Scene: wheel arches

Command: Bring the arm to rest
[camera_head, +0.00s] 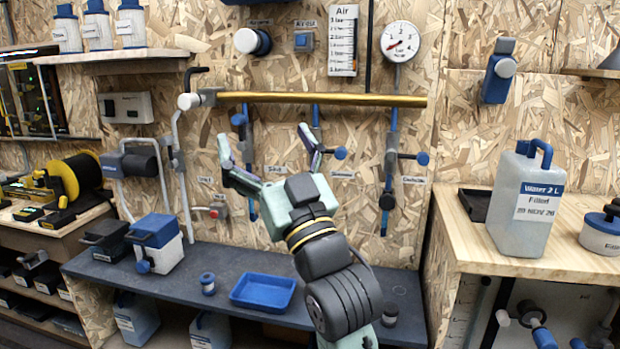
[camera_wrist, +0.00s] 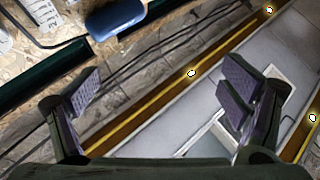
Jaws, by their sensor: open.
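My gripper (camera_head: 266,150) is open and empty in the head view, raised in front of the chipboard wall. Its two fingers are spread wide, below the brass pipe (camera_head: 330,99) and above the dark shelf. In the wrist view my gripper (camera_wrist: 160,105) shows both padded fingertips far apart with nothing between them. My arm reaches up from the lower middle of the head view, bent toward the wall.
A white box with a blue lid (camera_head: 155,243) stands left. A water canister (camera_head: 526,200) stands on the right wooden bench (camera_head: 470,240). Valves hang behind my gripper.

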